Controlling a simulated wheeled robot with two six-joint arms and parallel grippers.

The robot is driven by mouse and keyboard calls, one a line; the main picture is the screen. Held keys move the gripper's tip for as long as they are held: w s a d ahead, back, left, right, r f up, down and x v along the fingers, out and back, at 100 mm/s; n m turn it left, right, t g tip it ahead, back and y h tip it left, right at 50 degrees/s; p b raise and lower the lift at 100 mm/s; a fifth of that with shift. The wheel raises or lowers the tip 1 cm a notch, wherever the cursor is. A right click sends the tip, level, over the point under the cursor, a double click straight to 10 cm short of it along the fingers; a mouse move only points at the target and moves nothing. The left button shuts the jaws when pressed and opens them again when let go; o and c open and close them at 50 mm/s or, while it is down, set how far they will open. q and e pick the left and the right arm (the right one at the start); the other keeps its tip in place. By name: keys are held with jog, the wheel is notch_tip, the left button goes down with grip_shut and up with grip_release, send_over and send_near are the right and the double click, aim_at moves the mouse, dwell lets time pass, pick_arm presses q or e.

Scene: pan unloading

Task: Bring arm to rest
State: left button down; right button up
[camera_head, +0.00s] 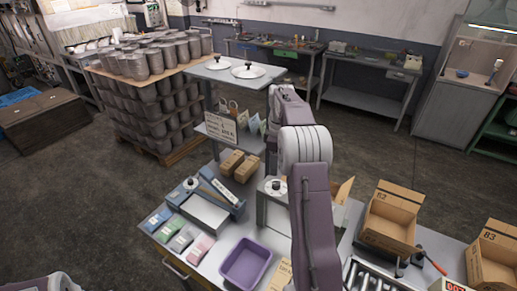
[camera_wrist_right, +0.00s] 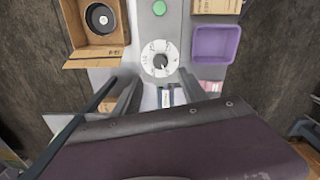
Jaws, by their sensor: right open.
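My right arm (camera_head: 316,230) rises from the bottom of the head view and bends at mid-height over the table. Its gripper is hidden behind the arm there. In the right wrist view the right gripper (camera_wrist_right: 160,88) has its two fingers spread apart, with nothing held between them. A round white dial with a dark centre (camera_wrist_right: 160,60) shows beyond the fingertips. My left gripper is in neither view.
The table holds a purple bin (camera_head: 246,263), small coloured packets (camera_head: 186,237) and cardboard boxes (camera_head: 391,217). A round black item (camera_wrist_right: 100,18) lies in a box. A raised shelf (camera_head: 222,72) carries two white lids. Stacked grey pots (camera_head: 150,62) stand at the back left.

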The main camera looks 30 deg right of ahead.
jog(key=s+a+f+n+b, duration=0.1)
jog(key=s+a+f+b, duration=0.2)
jog(key=a+f+b, duration=0.35)
jog(key=s+a+f+n+b, duration=0.15)
jog(key=a+f+b, duration=0.25)
jog(key=a+b, duration=0.45)
jog(key=s+a+f+m, duration=0.2)
jog(key=s+f+m, duration=0.1)
jog(key=s+f, duration=0.2)
jog(key=s+a+f+m+b, duration=0.1)
jog(key=s+a+f+m, duration=0.1)
jog(key=s+f+m, duration=0.2)
jog(key=s+a+f+m+t+b, duration=0.1)
jog(key=s+a+f+m, duration=0.2)
jog(key=s+f, duration=0.2)
jog(key=shift+s+f+m, duration=0.25)
jog(key=shift+s+f, duration=0.1)
jog(key=shift+f, duration=0.45)
jog(key=shift+w, duration=0.1)
